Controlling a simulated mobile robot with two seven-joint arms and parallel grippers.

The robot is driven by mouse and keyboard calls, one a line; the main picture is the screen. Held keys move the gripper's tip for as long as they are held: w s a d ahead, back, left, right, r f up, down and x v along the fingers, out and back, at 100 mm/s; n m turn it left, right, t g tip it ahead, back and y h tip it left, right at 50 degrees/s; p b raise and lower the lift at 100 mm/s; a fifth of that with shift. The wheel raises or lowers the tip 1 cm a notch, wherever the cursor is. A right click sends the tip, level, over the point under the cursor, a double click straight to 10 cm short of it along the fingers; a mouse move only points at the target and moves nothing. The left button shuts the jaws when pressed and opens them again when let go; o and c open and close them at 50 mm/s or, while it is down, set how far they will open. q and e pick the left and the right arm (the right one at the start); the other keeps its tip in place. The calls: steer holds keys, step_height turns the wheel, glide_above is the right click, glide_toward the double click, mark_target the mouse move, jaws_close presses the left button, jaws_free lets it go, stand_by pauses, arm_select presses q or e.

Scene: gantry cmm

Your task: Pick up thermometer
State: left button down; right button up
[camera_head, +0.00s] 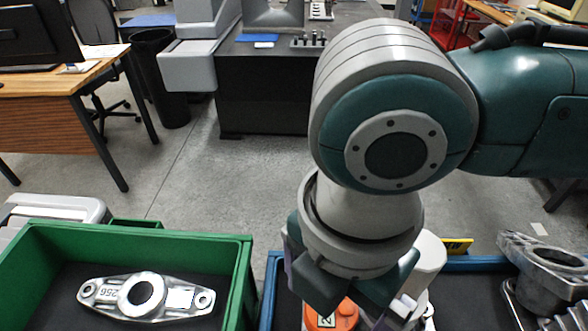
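I cannot make out a thermometer for certain. An orange object with a pale marked label (343,316) shows at the bottom edge, partly hidden below my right gripper. My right arm comes in from the right and points down over the blue-rimmed bin (482,264). My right gripper (372,318) is seen from above at the bottom of the view. Its fingertips are mostly hidden or cut off, so I cannot tell whether it is open or holds anything. My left gripper is not in view.
A green bin (246,262) at lower left holds a metal flange part (115,295). A metal casting (545,275) lies at the lower right. A yellow item (457,246) shows behind the blue rim. A desk (60,85) and a dark machine base (262,95) stand beyond open floor.

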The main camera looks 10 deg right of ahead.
steer(key=shift+r, duration=0.1)
jaws_close()
stand_by(0.6)
